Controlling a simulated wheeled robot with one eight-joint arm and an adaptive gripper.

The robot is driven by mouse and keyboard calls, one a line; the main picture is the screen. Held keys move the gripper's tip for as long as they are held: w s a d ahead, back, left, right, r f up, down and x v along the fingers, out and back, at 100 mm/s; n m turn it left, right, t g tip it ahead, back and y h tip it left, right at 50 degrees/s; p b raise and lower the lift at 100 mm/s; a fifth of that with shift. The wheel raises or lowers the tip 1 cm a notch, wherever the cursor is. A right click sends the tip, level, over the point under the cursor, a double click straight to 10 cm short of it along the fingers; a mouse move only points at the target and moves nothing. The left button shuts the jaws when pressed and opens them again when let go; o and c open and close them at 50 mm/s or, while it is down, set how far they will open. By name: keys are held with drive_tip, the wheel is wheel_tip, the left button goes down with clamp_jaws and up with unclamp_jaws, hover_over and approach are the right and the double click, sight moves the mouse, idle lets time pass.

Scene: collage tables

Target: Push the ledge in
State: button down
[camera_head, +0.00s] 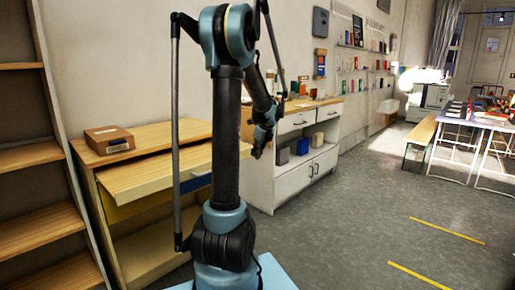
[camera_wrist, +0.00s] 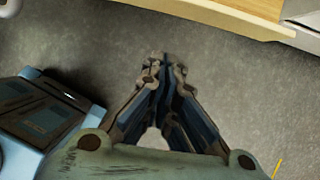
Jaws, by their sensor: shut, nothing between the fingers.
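The ledge (camera_head: 140,176) is a light wooden board sticking out from the front of the wooden cabinet, just below its top. My arm hides part of its right side. My gripper (camera_head: 258,152) hangs to the right of the ledge, apart from it, and points down. In the wrist view my gripper (camera_wrist: 163,62) is shut and empty above the grey floor. A light wooden edge (camera_wrist: 215,14) crosses the top of that view; I cannot tell if it is the ledge.
A brown box (camera_head: 109,140) lies on the cabinet top (camera_head: 165,133). A tall shelf (camera_head: 38,155) stands at the left. A white cabinet (camera_head: 290,187) stands behind my gripper. A bench (camera_head: 421,131) and tables (camera_head: 474,122) are far right. The floor at right is clear.

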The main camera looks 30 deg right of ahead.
drive_tip(key=shift+w+a+f, duration=0.15)
drive_tip(key=shift+w+a, duration=0.1)
drive_tip(key=shift+w, duration=0.45)
drive_tip(key=shift+w+a+f, duration=0.2)
drive_tip(key=shift+w+a, duration=0.1)
drive_tip(key=shift+w, duration=0.4)
drive_tip(key=shift+w+a+f, duration=0.15)
drive_tip(key=shift+w+a, duration=0.1)
drive_tip(key=shift+w, duration=0.45)
drive_tip(key=shift+a, duration=0.1)
